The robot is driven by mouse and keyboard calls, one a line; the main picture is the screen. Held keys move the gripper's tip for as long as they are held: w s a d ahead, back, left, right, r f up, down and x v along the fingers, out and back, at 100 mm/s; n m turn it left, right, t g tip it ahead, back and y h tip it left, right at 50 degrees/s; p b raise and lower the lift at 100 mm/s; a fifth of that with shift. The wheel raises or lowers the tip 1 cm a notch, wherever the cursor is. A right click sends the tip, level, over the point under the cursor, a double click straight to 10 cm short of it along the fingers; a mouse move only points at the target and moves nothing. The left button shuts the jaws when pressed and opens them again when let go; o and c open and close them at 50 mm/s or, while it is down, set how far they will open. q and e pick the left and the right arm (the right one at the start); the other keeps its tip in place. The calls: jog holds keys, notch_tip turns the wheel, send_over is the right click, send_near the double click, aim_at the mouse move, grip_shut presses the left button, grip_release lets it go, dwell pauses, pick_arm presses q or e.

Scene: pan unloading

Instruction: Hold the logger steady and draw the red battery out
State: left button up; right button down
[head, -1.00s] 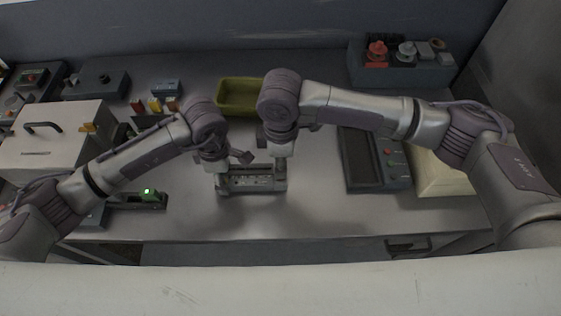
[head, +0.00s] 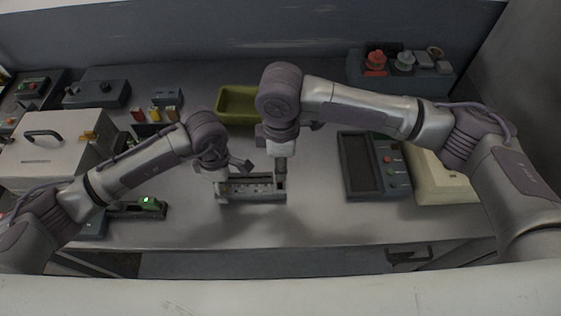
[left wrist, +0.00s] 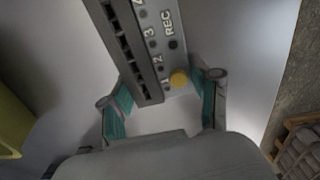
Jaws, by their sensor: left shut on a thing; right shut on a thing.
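The grey logger (head: 252,197) sits at the front middle of the table. In the left wrist view the logger (left wrist: 148,50) shows a row of dark slots, numbers, the letters REC and a yellow button. My left gripper (head: 222,187) is shut on the logger's left end; its teal-padded fingers (left wrist: 162,103) lie on either side of the body. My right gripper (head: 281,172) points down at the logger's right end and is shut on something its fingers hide. I see no red battery at the logger, so I cannot tell whether it is in that grip.
An olive bin (head: 236,103) stands behind the logger. A dark panel device (head: 360,165) is to the right. Small coloured blocks (head: 155,114), a white lidded box (head: 60,150) and a green-lit device (head: 150,205) are to the left. The front edge is close.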

pick_arm(q)
jog(key=o, duration=1.5)
notch_tip(320, 180, up, 12)
